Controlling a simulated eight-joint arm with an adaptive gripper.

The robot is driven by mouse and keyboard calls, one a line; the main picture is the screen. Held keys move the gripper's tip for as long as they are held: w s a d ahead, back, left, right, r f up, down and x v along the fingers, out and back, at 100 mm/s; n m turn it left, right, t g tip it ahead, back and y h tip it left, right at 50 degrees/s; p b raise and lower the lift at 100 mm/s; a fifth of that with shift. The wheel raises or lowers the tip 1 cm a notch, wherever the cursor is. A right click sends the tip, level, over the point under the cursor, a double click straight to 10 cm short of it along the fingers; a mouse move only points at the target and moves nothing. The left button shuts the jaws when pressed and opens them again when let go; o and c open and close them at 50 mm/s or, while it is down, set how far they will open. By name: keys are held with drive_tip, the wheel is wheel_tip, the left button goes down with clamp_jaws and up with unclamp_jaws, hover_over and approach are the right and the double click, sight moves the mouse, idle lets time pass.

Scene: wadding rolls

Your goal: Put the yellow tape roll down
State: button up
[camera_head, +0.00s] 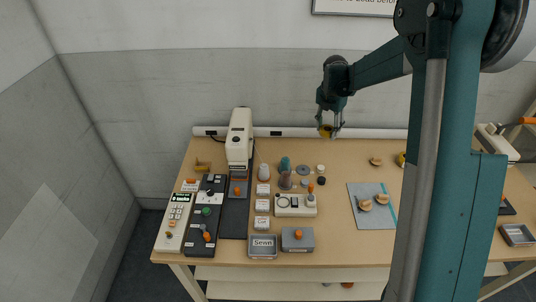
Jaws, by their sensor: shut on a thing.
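My gripper (329,125) hangs fingers down over the back right part of the wooden table (345,165). The fingers hide part of the roll.
A grey mat (371,218) with small tan items lies at the right. A white machine (239,135), a keypad device (174,222) and grey trays (263,246) fill the left and front. Bare wood shows below my gripper. My arm hides the table's right part.

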drive_tip(key=w+a+r+n, duration=0.1)
drive_tip(key=a+n, duration=0.1)
drive_tip(key=a, duration=1.1)
drive_tip(key=w+a+r+n, duration=0.2)
drive_tip(key=a+n, duration=0.1)
drive_tip(key=a, duration=1)
drive_tip(key=shift+y, duration=0.3)
drive_tip(key=shift+f, duration=0.15)
drive_tip(key=b, duration=0.1)
hover_over(268, 153)
wheel_tip(268, 153, down, 14)
drive_tip(key=shift+s, duration=0.15)
drive_tip(key=shift+f, duration=0.1)
drive_tip(key=shift+f, duration=1.8)
drive_tip(key=shift+f+b, duration=0.15)
drive_tip(key=shift+b, duration=0.15)
drive_tip(key=o, duration=0.9)
drive_tip(key=shift+c, duration=0.2)
